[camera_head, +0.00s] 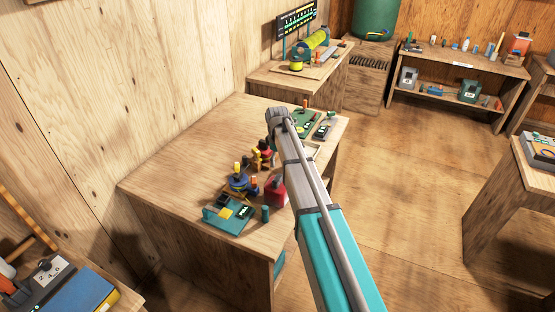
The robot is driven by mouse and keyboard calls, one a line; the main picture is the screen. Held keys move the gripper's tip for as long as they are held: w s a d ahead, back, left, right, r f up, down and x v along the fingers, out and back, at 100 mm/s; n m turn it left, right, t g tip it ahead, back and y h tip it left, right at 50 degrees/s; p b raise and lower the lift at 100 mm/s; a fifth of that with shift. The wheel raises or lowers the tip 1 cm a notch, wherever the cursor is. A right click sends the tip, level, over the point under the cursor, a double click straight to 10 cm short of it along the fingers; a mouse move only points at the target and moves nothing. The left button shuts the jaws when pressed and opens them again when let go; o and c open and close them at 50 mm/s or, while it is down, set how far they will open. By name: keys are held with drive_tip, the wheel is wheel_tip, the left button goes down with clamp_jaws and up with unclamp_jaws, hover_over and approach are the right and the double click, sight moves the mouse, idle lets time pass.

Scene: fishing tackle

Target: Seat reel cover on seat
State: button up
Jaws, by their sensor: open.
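My arm (325,235) reaches from the lower right up over the wooden workbench (165,185). Its grey joint (278,118) is above the far part of the bench. My gripper cannot be made out; the arm may hide it. A round blue piece with a yellow knob (238,182) stands on the bench, left of the arm. Behind it stands a dark red, black and yellow piece (262,155). At this size I cannot tell which piece is the reel cover or which is its seat.
A red container (275,190) and a small dark green cylinder (265,213) stand close by. A green board (304,123) lies farther back. The bench's left side is clear.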

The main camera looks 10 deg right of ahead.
drive_tip(key=shift+r+p, duration=1.8)
drive_tip(key=shift+r, duration=0.3)
drive_tip(key=s+f+m+b, duration=0.2)
drive_tip(key=s+m, duration=0.3)
drive_tip(key=s, duration=0.9)
drive_tip(key=s+d+f+m+b, duration=0.1)
drive_tip(key=s+m, duration=0.4)
drive_tip(key=s, duration=1)
drive_tip(key=shift+d+f+m+b, duration=0.25)
drive_tip(key=shift+f+m+b, duration=0.1)
drive_tip(key=shift+m+b, duration=0.05)
